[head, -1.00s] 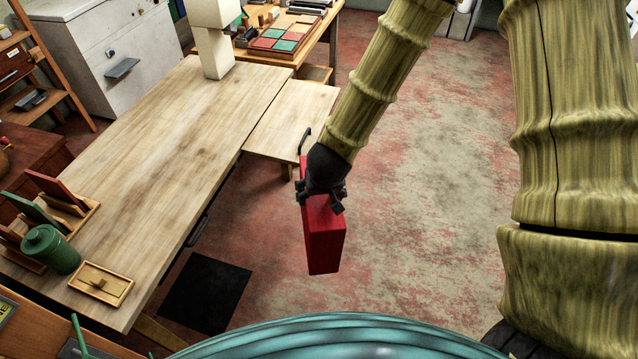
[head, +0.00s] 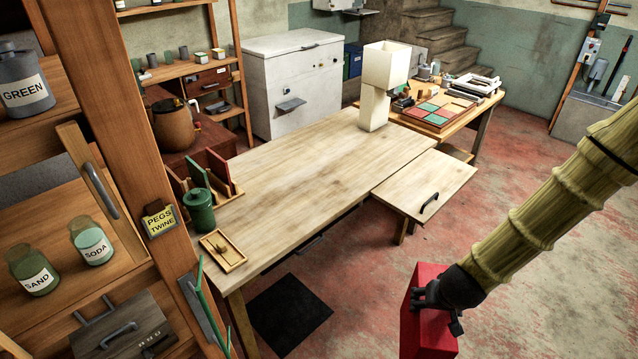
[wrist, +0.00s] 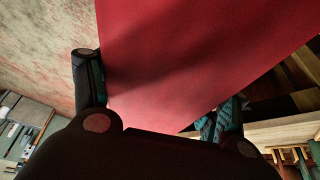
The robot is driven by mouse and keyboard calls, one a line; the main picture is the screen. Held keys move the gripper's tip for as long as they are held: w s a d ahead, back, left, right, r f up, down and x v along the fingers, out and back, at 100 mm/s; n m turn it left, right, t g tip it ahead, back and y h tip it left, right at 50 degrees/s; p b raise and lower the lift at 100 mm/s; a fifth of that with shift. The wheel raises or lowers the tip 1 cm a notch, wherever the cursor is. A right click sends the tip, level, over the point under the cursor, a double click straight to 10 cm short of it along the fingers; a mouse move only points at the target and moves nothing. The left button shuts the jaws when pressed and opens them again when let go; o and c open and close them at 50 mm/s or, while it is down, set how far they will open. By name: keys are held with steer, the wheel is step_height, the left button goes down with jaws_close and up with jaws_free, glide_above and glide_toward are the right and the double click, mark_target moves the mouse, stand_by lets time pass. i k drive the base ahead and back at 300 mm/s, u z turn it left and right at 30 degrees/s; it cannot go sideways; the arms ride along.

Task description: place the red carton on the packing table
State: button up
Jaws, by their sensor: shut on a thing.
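The red carton (head: 428,334) hangs upright in my gripper (head: 440,297) at the lower right of the head view, above the bare floor and apart from any table. My gripper is shut on it near its upper part. In the wrist view the carton (wrist: 205,55) fills the upper middle between the fingers. A large pale wooden table (head: 300,185), likely the packing table, stands left of the gripper, and most of its top is bare. Its side leaf (head: 425,183) with a black handle is nearer to my gripper. The carton's lower end is cut off by the head view's edge.
On the table stand a green canister (head: 201,211), a rack of upright boards (head: 222,172), a small wooden tray (head: 222,251) and a cream lamp (head: 375,110). A shelf (head: 110,180) with jars rises at the left. A black mat (head: 288,313) lies on the floor.

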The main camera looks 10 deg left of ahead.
mark_target(326, 170)
steer(key=z, duration=1.15)
steer(key=i, duration=0.75)
steer(key=u, duration=1.35)
